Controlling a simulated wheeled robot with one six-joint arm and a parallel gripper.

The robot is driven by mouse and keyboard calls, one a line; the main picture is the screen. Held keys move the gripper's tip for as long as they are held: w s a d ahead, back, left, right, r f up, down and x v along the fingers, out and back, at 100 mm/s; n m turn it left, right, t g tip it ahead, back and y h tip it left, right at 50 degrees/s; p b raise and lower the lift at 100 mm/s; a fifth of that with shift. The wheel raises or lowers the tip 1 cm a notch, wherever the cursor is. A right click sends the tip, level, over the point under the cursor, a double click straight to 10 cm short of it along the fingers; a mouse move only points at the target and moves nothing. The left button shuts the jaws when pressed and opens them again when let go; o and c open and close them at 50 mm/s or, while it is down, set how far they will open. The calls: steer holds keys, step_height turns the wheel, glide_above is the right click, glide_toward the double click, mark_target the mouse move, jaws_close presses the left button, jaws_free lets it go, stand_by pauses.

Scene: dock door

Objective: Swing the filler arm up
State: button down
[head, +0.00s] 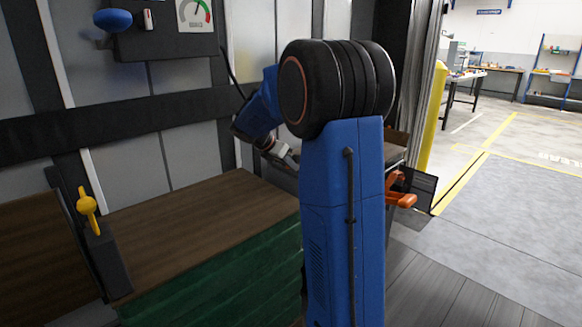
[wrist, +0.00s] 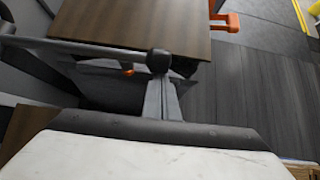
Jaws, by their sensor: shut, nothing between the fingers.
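A grey bar (wrist: 95,49) with a black ball (wrist: 158,62) at its right end crosses the upper part of the wrist view. It looks like the filler arm, but I cannot be sure. It lies nearly level along the edge of a brown wooden board (wrist: 130,20). My gripper (wrist: 161,84) is shut and empty, with its grey fingertips just below the ball in the picture. I cannot tell whether they touch it. In the head view my gripper (head: 291,160) shows partly behind my blue arm, which hides the bar and ball.
A yellow handle (head: 87,204) stands at the left and a blue knob (head: 113,19) on a dark box above. Orange handles (head: 402,199) are right of my arm, also in the wrist view (wrist: 226,21). A yellow post (head: 432,115) borders open floor on the right.

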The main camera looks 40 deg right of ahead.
steer(key=shift+r, duration=0.1)
steer(key=w+r+n+g, duration=0.1)
steer(key=w+r+g, duration=0.1)
steer(key=r, duration=0.6)
steer(key=w+r+g, duration=0.1)
steer(key=w+r, duration=0.4)
steer(key=r, duration=0.4)
steer(key=shift+a+r+n+g, duration=0.15)
steer(key=shift+a+n+g, duration=0.05)
steer(key=shift+n+g, duration=0.2)
steer(key=shift+s, duration=0.15)
